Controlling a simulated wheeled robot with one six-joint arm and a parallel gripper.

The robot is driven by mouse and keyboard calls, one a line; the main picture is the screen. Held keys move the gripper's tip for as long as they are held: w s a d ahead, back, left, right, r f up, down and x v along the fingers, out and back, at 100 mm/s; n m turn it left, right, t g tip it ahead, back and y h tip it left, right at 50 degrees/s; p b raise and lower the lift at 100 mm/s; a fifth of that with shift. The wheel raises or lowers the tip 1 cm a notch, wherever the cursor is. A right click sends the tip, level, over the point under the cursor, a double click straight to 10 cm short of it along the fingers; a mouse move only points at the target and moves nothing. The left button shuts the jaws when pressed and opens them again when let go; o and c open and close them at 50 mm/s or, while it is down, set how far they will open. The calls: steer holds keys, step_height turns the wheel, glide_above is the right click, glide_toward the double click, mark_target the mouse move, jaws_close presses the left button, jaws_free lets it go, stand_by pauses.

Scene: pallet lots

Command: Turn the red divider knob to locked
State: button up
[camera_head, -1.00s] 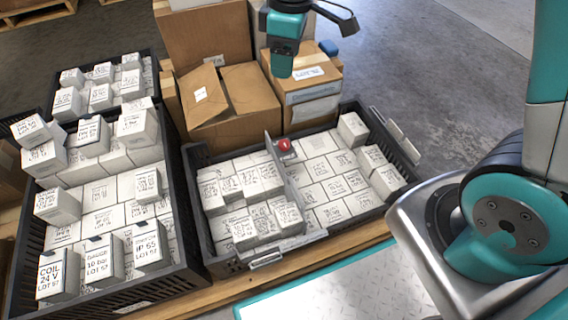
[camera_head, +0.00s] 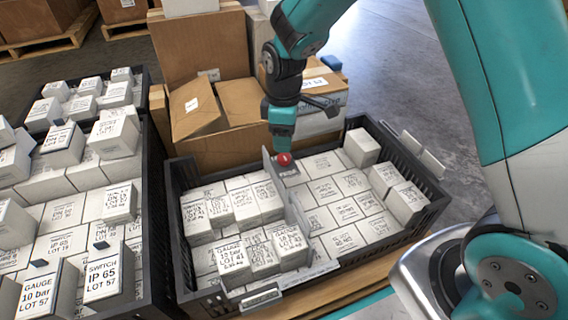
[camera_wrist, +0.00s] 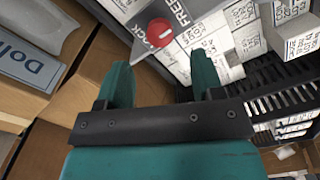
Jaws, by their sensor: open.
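The red divider knob (camera_head: 284,159) sits at the far end of the grey divider (camera_head: 290,190) in the black crate (camera_head: 183,262). In the wrist view the round red knob (camera_wrist: 160,32) has a pale mark across it and sits on a grey plate lettered "FREE", with further lettering cut off or hard to read. My gripper (camera_head: 283,138) is just above and behind the knob in the head view. Its two teal fingers (camera_wrist: 162,80) are open and empty in the wrist view, with the knob beyond their tips, apart from them.
White labelled boxes (camera_head: 345,212) fill both sides of the divider. Brown cartons (camera_head: 240,103) stand close behind the crate. Another crate full of boxes (camera_head: 60,210) stands at the left. Grey floor is free at the upper right.

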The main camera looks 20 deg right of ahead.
mark_target(284, 156)
step_height(284, 156, down, 6)
steer(key=b, duration=0.3)
steer(key=shift+f, duration=0.15)
steer(key=shift+c, duration=0.3)
steer(key=c, duration=0.9)
steer(key=shift+o, duration=0.2)
